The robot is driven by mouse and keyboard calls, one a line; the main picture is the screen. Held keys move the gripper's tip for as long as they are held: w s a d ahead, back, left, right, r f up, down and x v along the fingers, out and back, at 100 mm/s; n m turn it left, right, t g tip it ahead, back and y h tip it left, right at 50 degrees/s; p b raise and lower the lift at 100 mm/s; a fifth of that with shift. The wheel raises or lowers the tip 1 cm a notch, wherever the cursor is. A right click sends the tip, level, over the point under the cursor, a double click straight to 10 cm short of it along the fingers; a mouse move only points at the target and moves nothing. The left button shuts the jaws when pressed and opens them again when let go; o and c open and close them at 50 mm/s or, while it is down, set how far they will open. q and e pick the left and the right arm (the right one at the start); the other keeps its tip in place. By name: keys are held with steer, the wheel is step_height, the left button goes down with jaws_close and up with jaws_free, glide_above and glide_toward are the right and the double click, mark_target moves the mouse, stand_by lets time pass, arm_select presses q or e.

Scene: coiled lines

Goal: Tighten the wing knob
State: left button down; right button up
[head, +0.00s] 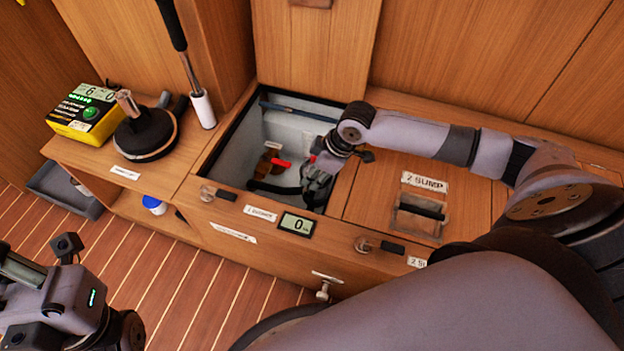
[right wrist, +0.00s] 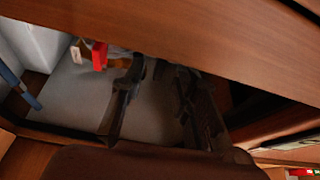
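A small red part (head: 281,162) lies in the open compartment (head: 225,172) of the wooden bench, beside a brown round piece. It also shows in the right wrist view (right wrist: 99,55), next to a pale block. I cannot tell whether this red part is the wing knob. My right gripper (head: 308,188) reaches down into the compartment, to the right of the red part and apart from it. In the right wrist view its dark fingers (right wrist: 158,105) stand apart with nothing seen between them. My left gripper (head: 48,285) is at the lower left, over the floor; its fingers are unclear.
A yellow box (head: 75,122) and a black round base with a metal post (head: 145,135) stand on the left shelf. A T-shaped metal handle (head: 325,283) sticks out of the bench front. A closed sump lid (head: 380,195) is right of the compartment.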

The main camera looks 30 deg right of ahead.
steer(key=shift+w+a+f, duration=0.2)
steer(key=shift+f, duration=0.4)
steer(key=shift+c, duration=0.5)
jaws_close()
